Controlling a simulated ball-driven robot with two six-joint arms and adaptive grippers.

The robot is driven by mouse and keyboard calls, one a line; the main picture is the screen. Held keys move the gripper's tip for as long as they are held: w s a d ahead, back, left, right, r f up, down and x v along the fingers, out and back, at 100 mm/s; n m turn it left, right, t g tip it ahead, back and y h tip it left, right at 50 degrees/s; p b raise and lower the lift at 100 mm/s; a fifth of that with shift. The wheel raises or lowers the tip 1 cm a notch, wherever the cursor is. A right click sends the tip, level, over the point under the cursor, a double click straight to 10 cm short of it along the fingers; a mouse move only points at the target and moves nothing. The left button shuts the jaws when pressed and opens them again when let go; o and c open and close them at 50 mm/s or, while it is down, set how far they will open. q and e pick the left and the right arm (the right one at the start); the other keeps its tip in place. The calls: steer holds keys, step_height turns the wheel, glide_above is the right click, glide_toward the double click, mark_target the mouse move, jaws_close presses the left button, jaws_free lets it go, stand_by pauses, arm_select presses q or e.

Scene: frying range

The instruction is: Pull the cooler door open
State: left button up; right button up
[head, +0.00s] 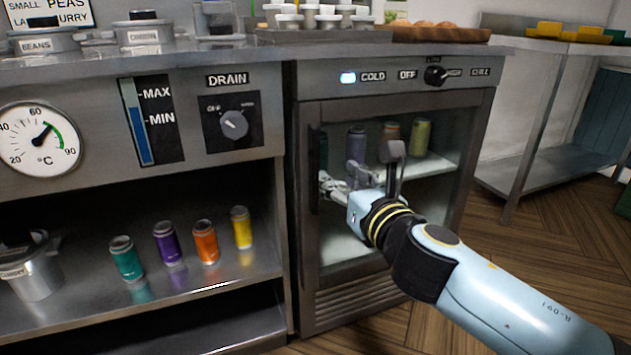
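The cooler (300,85) stands right of centre in the head view, under the counter. Its glass-fronted door (480,120) looks shut in its dark frame. A dark vertical handle bar (313,150) runs along the door's left side. My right gripper (329,184) is in front of the door, its fingertips pointing left close to the handle's lower part. I cannot tell whether they touch or surround the bar, or how far apart the fingers are. My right wrist and arm hide part of the glass and the door's lower right. My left gripper is not in view.
Several cans stand inside the cooler, including a green one (420,137). Left of it, an open shelf (190,297) holds several coloured cans and a metal pot (35,275). A drain knob (234,124) sits beside the cooler. Wooden floor (545,235) is open at right.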

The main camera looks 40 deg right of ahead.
mark_target(317, 150)
steer(key=shift+n, duration=0.3)
steer(key=x, duration=0.3)
steer(key=r+x, duration=0.1)
steer(key=x, duration=0.5)
steer(key=shift+w+a+r, duration=0.2)
steer(key=shift+w+r, duration=0.15)
steer(key=shift+w+d, duration=0.1)
steer(key=shift+w, duration=0.35)
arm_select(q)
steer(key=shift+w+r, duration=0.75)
arm_select(e)
steer(key=shift+c, duration=0.2)
jaws_close()
